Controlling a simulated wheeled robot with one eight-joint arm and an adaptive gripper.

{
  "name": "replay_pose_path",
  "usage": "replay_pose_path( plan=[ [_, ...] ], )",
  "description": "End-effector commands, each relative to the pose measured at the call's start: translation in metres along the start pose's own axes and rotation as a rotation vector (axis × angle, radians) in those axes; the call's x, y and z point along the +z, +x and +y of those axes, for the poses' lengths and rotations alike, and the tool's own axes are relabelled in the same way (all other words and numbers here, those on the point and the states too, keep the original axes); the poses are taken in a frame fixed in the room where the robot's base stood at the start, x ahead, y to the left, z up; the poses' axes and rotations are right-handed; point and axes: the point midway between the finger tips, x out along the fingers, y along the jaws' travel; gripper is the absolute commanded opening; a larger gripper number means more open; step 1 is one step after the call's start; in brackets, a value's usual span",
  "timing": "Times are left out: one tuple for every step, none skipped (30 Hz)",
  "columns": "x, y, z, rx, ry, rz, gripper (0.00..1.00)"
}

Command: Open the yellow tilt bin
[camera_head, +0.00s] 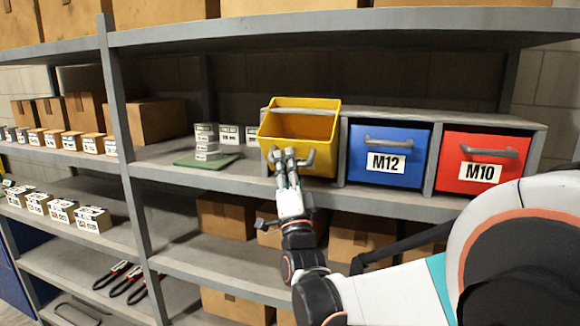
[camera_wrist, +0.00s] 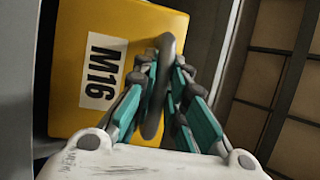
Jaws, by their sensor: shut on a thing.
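The yellow tilt bin (camera_head: 300,122) stands in the left bay of a grey three-bay housing on the shelf. Its front is tipped forward and its open top shows the inside. In the wrist view its yellow front (camera_wrist: 140,30) carries a white M16 label. My gripper (camera_head: 283,156) is at the bin's front and is shut on its grey handle (camera_wrist: 155,95), with the fingers on both sides of the bar. The handle's right part (camera_head: 308,160) shows beside the fingers in the head view. What lies inside the bin cannot be made out.
A blue M12 bin (camera_head: 388,150) and a red M10 bin (camera_head: 482,160) sit shut to the right. A green mat (camera_head: 200,160) and small stacked boxes (camera_head: 207,138) are to the left. A grey upright (camera_head: 122,150) and shelf edges bound the space. Cartons stand below.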

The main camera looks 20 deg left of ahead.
Motion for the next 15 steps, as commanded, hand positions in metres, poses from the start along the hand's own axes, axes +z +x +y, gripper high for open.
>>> replay_pose_path(
  plan=[
    [0.0006, -0.0032, 0.0019, 0.001, 0.001, 0.001, 0.0],
    [0.0008, -0.0039, 0.002, 0.001, 0.002, 0.001, 0.0],
    [0.0011, -0.0047, 0.0021, 0.002, 0.002, 0.001, 0.0],
    [0.0013, -0.0052, 0.0022, 0.002, 0.002, 0.001, 0.0],
    [0.0015, -0.0057, 0.0023, 0.002, 0.002, 0.001, 0.0],
    [0.0016, -0.0061, 0.0024, 0.002, 0.002, 0.002, 0.0],
    [0.0017, -0.0063, 0.0024, 0.002, 0.002, 0.002, 0.0],
    [0.0018, -0.0065, 0.0024, 0.002, 0.002, 0.002, 0.0],
    [0.0018, -0.0066, 0.0024, 0.003, 0.002, 0.002, 0.0],
    [0.0018, -0.0067, 0.0024, 0.003, 0.002, 0.002, 0.0],
    [0.0018, -0.0067, 0.0024, 0.003, 0.002, 0.002, 0.0],
    [0.0018, -0.0067, 0.0023, 0.003, 0.002, 0.002, 0.0],
    [0.0018, -0.0067, 0.0023, 0.003, 0.002, 0.002, 0.0],
    [0.0018, -0.0066, 0.0023, 0.003, 0.002, 0.002, 0.0],
    [0.0018, -0.0066, 0.0023, 0.003, 0.002, 0.002, 0.0]
  ],
)
